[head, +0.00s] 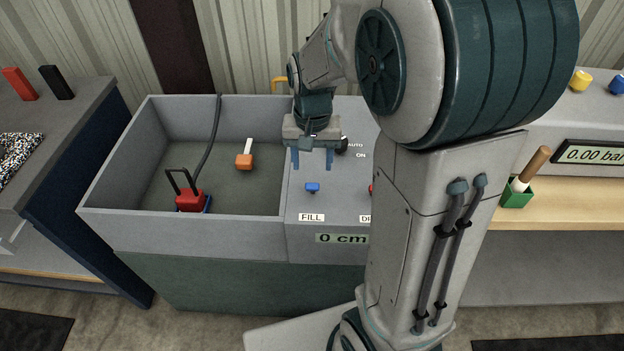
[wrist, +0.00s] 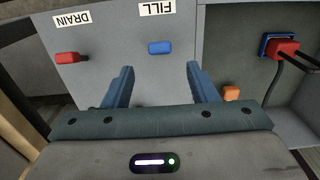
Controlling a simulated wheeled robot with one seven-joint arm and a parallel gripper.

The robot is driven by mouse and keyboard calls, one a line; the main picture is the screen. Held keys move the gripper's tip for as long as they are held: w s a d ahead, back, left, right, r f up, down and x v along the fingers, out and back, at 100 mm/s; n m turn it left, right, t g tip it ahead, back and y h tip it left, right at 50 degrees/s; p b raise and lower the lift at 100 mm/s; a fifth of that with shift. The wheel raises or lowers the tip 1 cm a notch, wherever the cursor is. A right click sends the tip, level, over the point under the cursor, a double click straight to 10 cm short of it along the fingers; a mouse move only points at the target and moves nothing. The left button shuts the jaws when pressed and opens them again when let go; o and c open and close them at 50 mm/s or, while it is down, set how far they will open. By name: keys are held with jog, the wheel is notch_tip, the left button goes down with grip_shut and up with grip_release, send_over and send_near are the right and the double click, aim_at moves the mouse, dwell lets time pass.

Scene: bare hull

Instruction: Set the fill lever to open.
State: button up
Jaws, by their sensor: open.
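The fill lever is a small blue handle (head: 312,187) on the grey panel right of the tank, just above the FILL label (head: 311,217). In the wrist view the blue handle (wrist: 160,47) lies ahead of and between my fingertips, apart from them. My gripper (head: 312,160) is open and empty, its two blue fingers above the panel on the far side of the lever. In the wrist view my gripper (wrist: 160,75) has its fingers spread wide. Whether the lever stands at open or closed I cannot tell.
A red lever (wrist: 68,58) sits beside the DRAIN label, mostly hidden by my arm in the head view. A black knob (head: 342,146) marked AUTO and ON is close to my gripper. The open tank (head: 190,235) holds a red pump (head: 189,200) and an orange float (head: 244,161). A display reads 0 cm (head: 342,238).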

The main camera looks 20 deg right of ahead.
aim_at(312, 183)
notch_tip(312, 183, down, 7)
jog(key=shift+f, duration=0.15)
grip_shut()
